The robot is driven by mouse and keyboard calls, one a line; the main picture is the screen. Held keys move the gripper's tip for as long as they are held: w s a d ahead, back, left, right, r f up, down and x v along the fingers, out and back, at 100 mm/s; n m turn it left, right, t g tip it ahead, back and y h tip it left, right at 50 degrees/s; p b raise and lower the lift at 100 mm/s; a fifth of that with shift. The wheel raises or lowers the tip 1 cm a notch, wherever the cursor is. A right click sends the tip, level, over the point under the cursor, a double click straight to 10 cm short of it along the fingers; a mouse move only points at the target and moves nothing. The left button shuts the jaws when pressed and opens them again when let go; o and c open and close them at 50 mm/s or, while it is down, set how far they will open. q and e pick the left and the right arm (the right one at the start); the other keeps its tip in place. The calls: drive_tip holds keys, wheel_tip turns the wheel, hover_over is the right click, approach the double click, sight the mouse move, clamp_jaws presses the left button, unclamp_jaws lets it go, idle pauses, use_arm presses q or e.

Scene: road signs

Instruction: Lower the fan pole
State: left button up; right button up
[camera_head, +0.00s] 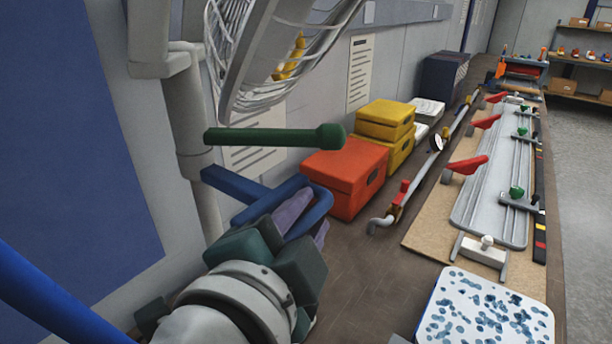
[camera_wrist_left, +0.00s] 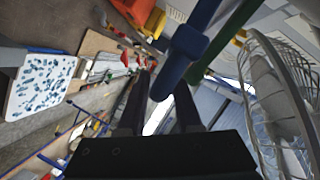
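The grey fan pole (camera_head: 190,120) stands upright at the left in the head view. The caged fan (camera_head: 290,45) is above it, and its wire guard fills the right of the left wrist view (camera_wrist_left: 280,105). A green handle (camera_head: 270,137) sticks out to the right from the pole. A blue handle (camera_head: 232,184) sits just below it and ends in a loop. My left gripper (camera_head: 305,222) is at this blue loop, with its fingers apart. In the left wrist view, the blue handle (camera_wrist_left: 183,55) shows between and beyond the fingers; contact is unclear. My right gripper is not visible.
An orange box (camera_head: 340,178) and yellow boxes (camera_head: 385,120) stand on the brown bench right of the gripper. A white tray with blue pieces (camera_head: 480,310) and a board with red-handled clamps (camera_head: 430,235) lie further right. A wall is behind the pole.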

use_arm(q)
clamp_jaws()
drive_tip(key=shift+f, duration=0.1)
idle(1.0)
